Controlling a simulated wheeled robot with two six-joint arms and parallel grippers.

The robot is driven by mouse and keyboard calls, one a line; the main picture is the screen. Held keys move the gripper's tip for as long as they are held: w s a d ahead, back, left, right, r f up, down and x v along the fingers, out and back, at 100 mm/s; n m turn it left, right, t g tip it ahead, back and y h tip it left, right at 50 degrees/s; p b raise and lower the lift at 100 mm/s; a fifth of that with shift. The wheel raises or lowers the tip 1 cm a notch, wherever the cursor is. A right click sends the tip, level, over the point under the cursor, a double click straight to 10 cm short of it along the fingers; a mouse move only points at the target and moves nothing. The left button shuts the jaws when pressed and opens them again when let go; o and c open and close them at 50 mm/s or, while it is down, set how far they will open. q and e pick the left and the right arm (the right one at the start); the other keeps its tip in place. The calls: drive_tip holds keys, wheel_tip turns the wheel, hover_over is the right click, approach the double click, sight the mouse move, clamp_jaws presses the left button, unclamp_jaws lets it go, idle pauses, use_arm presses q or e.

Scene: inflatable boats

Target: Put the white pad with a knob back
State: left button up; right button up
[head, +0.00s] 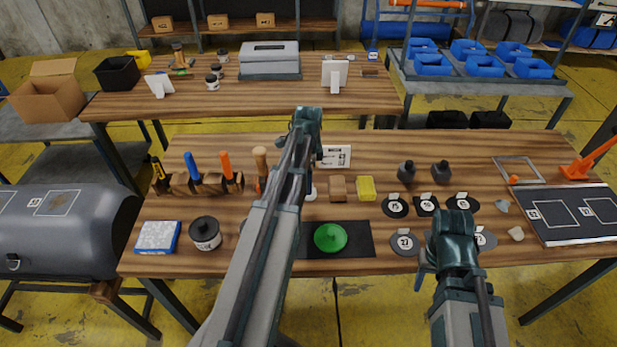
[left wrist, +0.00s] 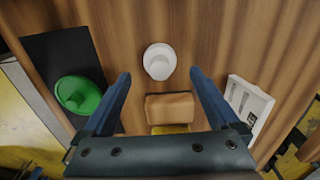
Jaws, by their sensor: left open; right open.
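The white round pad with a knob (left wrist: 160,62) lies on the wooden table in the left wrist view. In the head view only a white sliver of it (head: 312,194) shows beside my left arm. A green pad with a knob (head: 330,237) sits on a black mat (head: 361,240), and also shows in the left wrist view (left wrist: 78,95). My left gripper (left wrist: 160,74) is open and empty above the table, its fingers on either side of the white pad's line, apart from it. My left arm hides it in the head view. My right gripper (head: 447,252) is over the front right.
Brown block (head: 338,189) and yellow sponge (head: 366,189) lie right of the white pad. A tool rack (head: 200,184) and a dark jar (head: 205,233) stand left. Round dark patches (head: 404,243) lie near my right gripper. A white printed card (head: 337,157) lies behind.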

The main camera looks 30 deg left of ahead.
use_arm(q)
wheel_tip(320, 180, up, 7)
drive_tip(key=p, duration=0.6)
drive_tip(key=shift+d, duration=0.1)
drive_tip(key=s+d+n, duration=0.2)
drive_tip(key=s+d, duration=0.3)
drive_tip(key=d, duration=0.5)
drive_tip(key=s+d+n, duration=0.3)
drive_tip(key=s+d, duration=0.3)
drive_tip(key=d, duration=0.4)
drive_tip(key=s+d+n+y, duration=0.1)
drive_tip(key=s+d, duration=0.4)
drive_tip(key=d, duration=0.5)
drive_tip(key=shift+s+d+r+n, duration=0.15)
drive_tip(key=shift+s+n, duration=0.1)
drive_tip(key=shift+n, duration=0.65)
drive_tip(key=shift+c, duration=0.3)
